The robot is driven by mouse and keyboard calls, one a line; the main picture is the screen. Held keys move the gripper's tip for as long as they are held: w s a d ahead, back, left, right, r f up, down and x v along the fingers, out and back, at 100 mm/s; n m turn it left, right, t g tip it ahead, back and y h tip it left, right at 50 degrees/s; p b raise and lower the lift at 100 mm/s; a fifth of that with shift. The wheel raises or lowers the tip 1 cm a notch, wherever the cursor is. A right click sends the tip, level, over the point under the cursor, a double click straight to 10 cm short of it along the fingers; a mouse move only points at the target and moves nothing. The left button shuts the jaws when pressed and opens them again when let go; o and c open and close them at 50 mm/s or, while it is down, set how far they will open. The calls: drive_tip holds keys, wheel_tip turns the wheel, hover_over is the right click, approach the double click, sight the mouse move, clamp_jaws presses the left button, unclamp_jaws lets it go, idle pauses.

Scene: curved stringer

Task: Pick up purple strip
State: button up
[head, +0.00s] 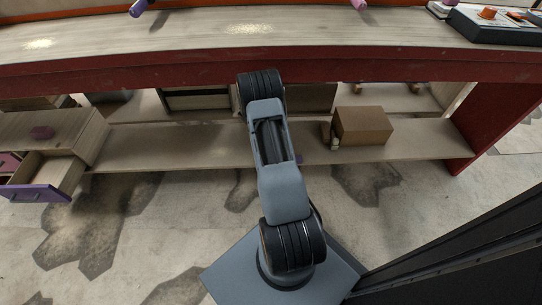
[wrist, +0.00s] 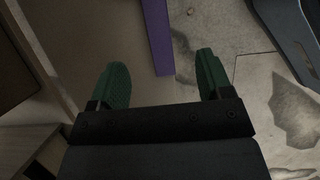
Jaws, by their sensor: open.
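The purple strip (wrist: 156,38) is long and narrow. In the wrist view it runs down from the top edge, and its near end lies between my two green fingers. My gripper (wrist: 161,60) is open, with a gap on both sides of the strip. I cannot tell whether the fingers are level with the strip or above it. In the head view my arm hides the gripper. A small purple patch (head: 299,158) shows beside the arm at the lower shelf's front edge, and it may be part of the strip.
A brown box (head: 362,126) stands on the lower shelf (head: 225,142), right of my arm. A drawer with a purple front (head: 40,192) stands open at left. The red-edged worktop (head: 180,75) spans above the shelf. Bare floor (head: 150,215) lies in front.

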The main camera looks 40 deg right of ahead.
drive_tip(key=b+x, duration=0.1)
drive_tip(key=x, duration=0.1)
drive_tip(key=b+x, duration=0.1)
drive_tip(key=x, duration=0.2)
drive_tip(key=w+b+x, duration=0.1)
drive_tip(key=x, duration=0.1)
drive_tip(key=shift+d+f, duration=0.1)
drive_tip(key=shift+f, duration=0.3)
drive_tip(key=shift+b+x, duration=1.35)
drive_tip(key=shift+x, duration=1.75)
drive_tip(key=shift+s, duration=0.15)
drive_tip(key=shift+c, duration=0.3)
drive_tip(key=c, duration=1)
drive_tip(key=shift+r, duration=0.15)
